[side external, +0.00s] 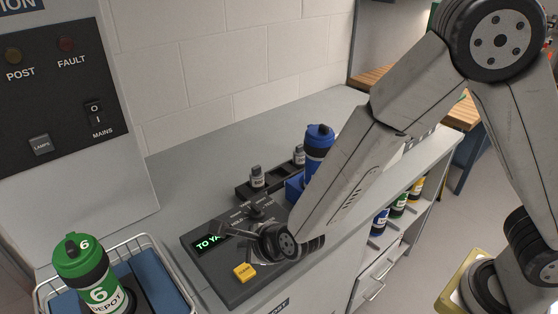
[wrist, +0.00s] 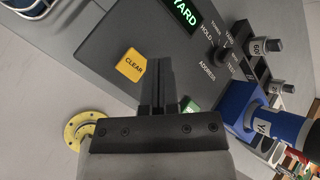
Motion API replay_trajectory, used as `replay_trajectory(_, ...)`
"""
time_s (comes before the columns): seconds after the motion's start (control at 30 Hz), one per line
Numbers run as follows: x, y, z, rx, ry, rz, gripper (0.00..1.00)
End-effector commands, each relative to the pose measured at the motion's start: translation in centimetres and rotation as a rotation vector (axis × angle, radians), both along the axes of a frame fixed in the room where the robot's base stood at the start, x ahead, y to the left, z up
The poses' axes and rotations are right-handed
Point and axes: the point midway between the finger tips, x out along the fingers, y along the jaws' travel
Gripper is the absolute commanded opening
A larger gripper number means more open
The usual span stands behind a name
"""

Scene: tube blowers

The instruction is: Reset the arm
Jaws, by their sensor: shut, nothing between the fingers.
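My gripper (wrist: 158,84) is shut and empty in the wrist view, its fingers together over the dark control panel. In the side external view my arm reaches down to the panel (side external: 222,284), and the wrist hides part of it. The yellow CLEAR button (wrist: 131,66) lies just left of the fingertips in the wrist view; it also shows in the side external view (side external: 244,272). A green button is partly hidden right of the fingers. The green display (wrist: 186,12) reads YARD in the wrist view. I cannot tell whether the fingers touch the panel.
A green canister marked 6 (side external: 84,270) stands in a wire basket (side external: 150,240) at the left. A blue canister (side external: 318,145) stands behind my arm, near small labelled tubes (side external: 257,177). An upright panel (side external: 70,120) with lamps and a mains switch stands at the back left.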

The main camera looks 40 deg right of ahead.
Motion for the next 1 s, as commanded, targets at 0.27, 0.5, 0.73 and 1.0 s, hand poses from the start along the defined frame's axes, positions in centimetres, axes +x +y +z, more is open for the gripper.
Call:
replay_trajectory(0.27, 0.0, 0.0, 0.0, 0.000, 0.000, 0.000, 0.00)
replay_trajectory(0.5, 0.0, -0.1, 0.0, -0.004, 0.001, 0.003, 0.00)
replay_trajectory(0.73, 0.1, -1.2, 0.4, -0.073, 0.008, 0.082, 0.00)
replay_trajectory(1.0, -0.1, -4.7, 1.6, -0.292, 0.033, 0.343, 0.00)
